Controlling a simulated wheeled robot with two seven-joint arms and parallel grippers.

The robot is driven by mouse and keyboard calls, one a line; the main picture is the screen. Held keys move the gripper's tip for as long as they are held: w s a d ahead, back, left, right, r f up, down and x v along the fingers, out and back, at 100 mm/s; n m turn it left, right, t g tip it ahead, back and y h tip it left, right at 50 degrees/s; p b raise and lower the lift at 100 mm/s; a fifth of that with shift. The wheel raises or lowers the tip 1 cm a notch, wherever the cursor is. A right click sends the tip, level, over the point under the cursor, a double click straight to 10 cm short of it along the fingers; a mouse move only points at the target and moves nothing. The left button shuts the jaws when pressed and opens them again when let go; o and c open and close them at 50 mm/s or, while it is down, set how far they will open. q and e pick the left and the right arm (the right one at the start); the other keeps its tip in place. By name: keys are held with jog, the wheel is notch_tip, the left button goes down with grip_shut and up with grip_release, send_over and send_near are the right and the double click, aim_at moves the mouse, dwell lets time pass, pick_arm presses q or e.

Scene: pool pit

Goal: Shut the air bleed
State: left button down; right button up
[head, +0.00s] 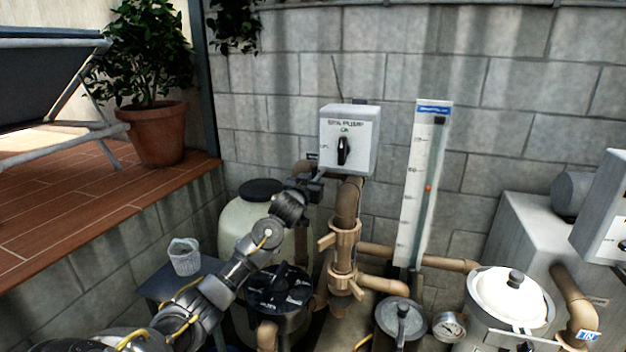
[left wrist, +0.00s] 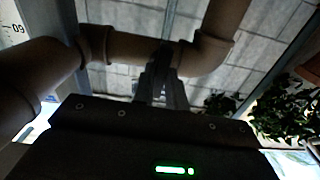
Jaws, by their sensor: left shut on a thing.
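My left gripper (head: 316,183) reaches in from the lower left, below the grey switch box (head: 364,140) and beside the brown pipework (head: 347,205). In the left wrist view the fingers (left wrist: 164,80) are close together against a brown pipe (left wrist: 128,46). They are shut on a small dark part at that pipe. It may be the air bleed, but the fingers and shadow hide its shape and how far it is turned. My right gripper is not in view.
A pale tank (head: 242,212) and a black-lidded filter (head: 280,290) stand close to my left arm. A tall white scale (head: 424,180) stands right of the pipes. A white-lidded pot (head: 510,296) and a pressure gauge (head: 449,326) crowd the lower right. A block wall closes the back.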

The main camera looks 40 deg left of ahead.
pick_arm(q)
jog(key=m+b, duration=0.5)
jog(key=m, duration=1.3)
jog(key=shift+f, duration=0.1)
jog(key=c, duration=1.3)
grip_release()
jog(key=v, duration=0.7)
